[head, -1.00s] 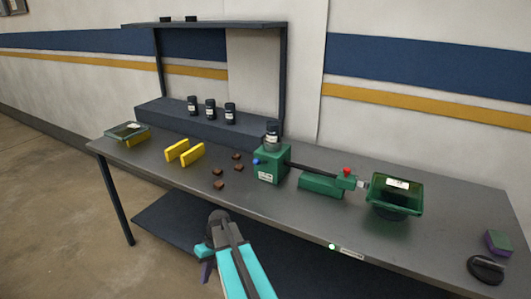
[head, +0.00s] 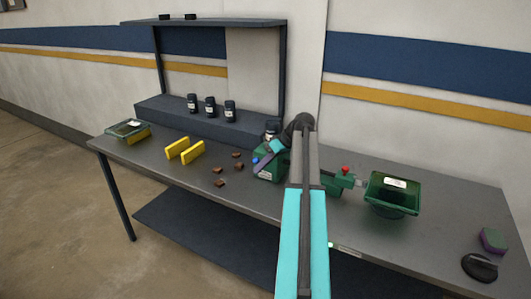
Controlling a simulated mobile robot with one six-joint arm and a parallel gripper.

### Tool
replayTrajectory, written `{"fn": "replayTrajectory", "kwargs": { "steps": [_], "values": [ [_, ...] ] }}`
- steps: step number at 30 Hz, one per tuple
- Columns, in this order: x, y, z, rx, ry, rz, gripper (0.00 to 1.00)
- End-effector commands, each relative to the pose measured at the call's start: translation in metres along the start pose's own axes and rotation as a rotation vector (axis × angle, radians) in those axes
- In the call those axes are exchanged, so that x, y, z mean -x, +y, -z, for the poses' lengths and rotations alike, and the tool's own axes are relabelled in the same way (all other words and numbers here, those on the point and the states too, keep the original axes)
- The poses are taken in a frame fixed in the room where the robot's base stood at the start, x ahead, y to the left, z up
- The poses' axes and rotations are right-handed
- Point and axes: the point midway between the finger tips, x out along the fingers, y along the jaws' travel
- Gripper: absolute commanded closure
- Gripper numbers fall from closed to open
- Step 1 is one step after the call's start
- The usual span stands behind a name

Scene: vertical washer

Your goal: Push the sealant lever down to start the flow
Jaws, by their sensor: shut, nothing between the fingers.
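The green dispenser box (head: 268,174) stands on the table near the middle, with a dark jar (head: 272,128) on top. A small blue-tipped knob (head: 256,160) sits at its upper left; it looks like the lever, but its angle is unclear. My arm hides the box's right side, the dark rod and most of the green block. A red knob (head: 346,169) shows to the right of the arm.
A green tray (head: 393,207) stands at the right of the table (head: 450,215). Several brown pieces (head: 219,183) and two yellow blocks (head: 192,152) lie to the left. Dark jars (head: 210,107) stand on the back shelf. A purple-green block (head: 493,240) is at the far right.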

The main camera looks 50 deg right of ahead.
Motion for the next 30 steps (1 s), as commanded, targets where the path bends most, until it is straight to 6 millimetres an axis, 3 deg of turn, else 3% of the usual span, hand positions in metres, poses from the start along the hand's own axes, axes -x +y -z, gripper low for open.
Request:
{"fn": "replayTrajectory", "kwargs": {
  "steps": [1, 6, 9, 12, 30],
  "values": [
    [0.033, 0.011, 0.007, 0.019, 0.028, -0.016, 1.00],
    [0.111, 0.026, 0.015, 0.086, 0.096, -0.047, 1.00],
    [0.140, 0.029, 0.017, 0.115, 0.119, -0.060, 1.00],
    [0.157, 0.031, 0.018, 0.131, 0.132, -0.068, 1.00],
    [0.154, 0.030, 0.019, 0.137, 0.135, -0.068, 1.00]
  ]
}}
